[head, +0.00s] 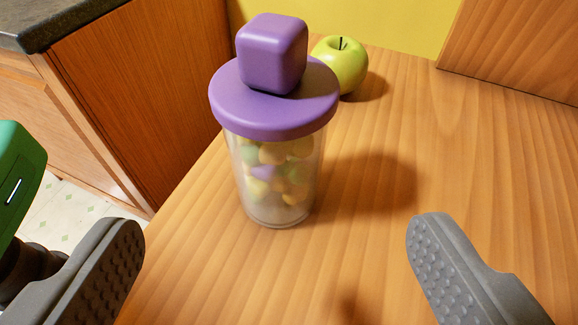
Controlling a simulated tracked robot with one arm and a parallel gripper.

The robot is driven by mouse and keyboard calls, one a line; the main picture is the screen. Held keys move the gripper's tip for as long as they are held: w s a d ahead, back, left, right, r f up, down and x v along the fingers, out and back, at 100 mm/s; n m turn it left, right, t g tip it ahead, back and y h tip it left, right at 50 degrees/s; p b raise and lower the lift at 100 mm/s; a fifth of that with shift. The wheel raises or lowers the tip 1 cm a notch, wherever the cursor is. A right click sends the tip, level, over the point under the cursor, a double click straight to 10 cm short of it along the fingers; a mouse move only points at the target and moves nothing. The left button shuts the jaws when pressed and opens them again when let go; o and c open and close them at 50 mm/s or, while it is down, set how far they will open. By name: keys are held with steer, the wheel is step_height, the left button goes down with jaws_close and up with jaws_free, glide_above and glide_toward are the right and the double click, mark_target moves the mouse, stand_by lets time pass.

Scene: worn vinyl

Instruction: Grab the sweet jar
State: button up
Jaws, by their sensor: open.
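The sweet jar (274,185) stands upright on the wooden table, a little left of the middle of the head view. It is clear, with yellow, orange, green and purple sweets inside. Its purple lid (235,105) is round and wide, with a blocky purple knob (272,55) on top. My gripper (275,252) is open and empty. Its two grey padded fingers are wide apart at the lower left and lower right, nearer to me than the jar. Neither finger touches the jar.
A green apple (341,65) sits on the table (450,160) just behind the jar, partly hidden by the lid and knob. A wooden panel (520,45) rises at the back right. The table's left edge runs beside the jar. The tabletop right of the jar is clear.

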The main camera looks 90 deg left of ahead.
mark_target(279, 155)
steer(key=shift+s+a+f+b, duration=0.1)
steer(key=shift+s+b, duration=0.05)
steer(key=shift+b, duration=0.35)
steer(key=b+x, duration=0.2)
steer(key=x, duration=0.3)
steer(key=shift+s+f, duration=0.1)
steer(key=shift+w+b+x, duration=0.15)
steer(key=shift+b+x, duration=0.05)
steer(key=shift+x, duration=1.6)
steer(key=shift+w+b+x, duration=0.15)
steer(key=shift+x, duration=1.7)
steer(key=shift+f, duration=0.1)
steer(key=c, duration=1.3)
